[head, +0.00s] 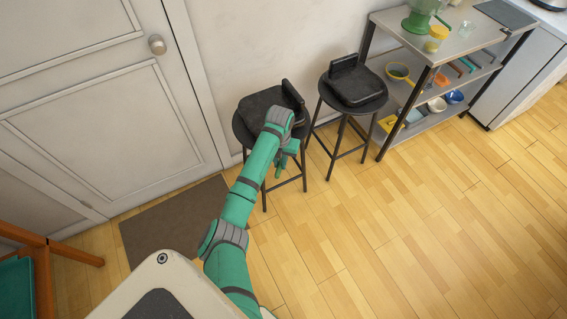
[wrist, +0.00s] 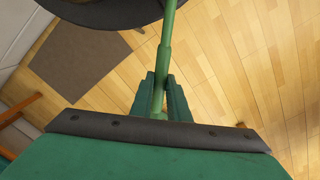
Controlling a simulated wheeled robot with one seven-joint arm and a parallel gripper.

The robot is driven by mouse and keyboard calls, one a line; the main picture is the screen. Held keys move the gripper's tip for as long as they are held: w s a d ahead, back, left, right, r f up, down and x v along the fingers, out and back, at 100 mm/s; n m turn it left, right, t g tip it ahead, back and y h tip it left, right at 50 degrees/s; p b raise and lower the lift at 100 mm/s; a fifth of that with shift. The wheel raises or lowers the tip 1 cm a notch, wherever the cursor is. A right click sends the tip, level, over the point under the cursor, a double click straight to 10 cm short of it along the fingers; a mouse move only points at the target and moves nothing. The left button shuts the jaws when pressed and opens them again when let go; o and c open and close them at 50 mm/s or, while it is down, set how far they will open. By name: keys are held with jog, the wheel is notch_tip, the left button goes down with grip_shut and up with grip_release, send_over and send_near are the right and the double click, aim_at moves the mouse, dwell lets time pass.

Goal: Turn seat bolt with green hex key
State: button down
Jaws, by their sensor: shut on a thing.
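My gripper (head: 287,160) is beside and below the front right edge of this seat. In the wrist view my gripper (wrist: 161,82) is shut on the green hex key (wrist: 165,48), whose shaft runs up past the fingers toward the dark round seat (wrist: 95,12). The tip of the key is outside the wrist view, so I cannot tell whether it touches the bolt. The seat bolt is not visible.
A metal shelf unit (head: 400,140) with bowls and utensils stands farther right. A white door (head: 90,95) and a brown mat (head: 150,240) are on the left. The wooden floor in front is clear.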

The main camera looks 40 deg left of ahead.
jog(key=shift+w+a+r, duration=0.1)
jog(key=shift+a+r, duration=0.1)
jog(key=shift+a, duration=0.2)
jog(key=shift+w+d, duration=0.1)
jog(key=shift+d, duration=0.1)
jog(key=shift+w+d+n, duration=0.5)
jog(key=shift+d+n, duration=0.2)
jog(key=shift+n, duration=0.1)
jog(key=shift+w+d+n, duration=0.5)
jog(key=shift+d+n, duration=0.2)
jog(key=shift+n, duration=0.1)
jog(key=shift+w+d+r+n, duration=0.15)
jog(key=shift+w+d+n, duration=0.1)
jog(key=shift+d+n, duration=0.15)
jog(key=shift+r, duration=0.15)
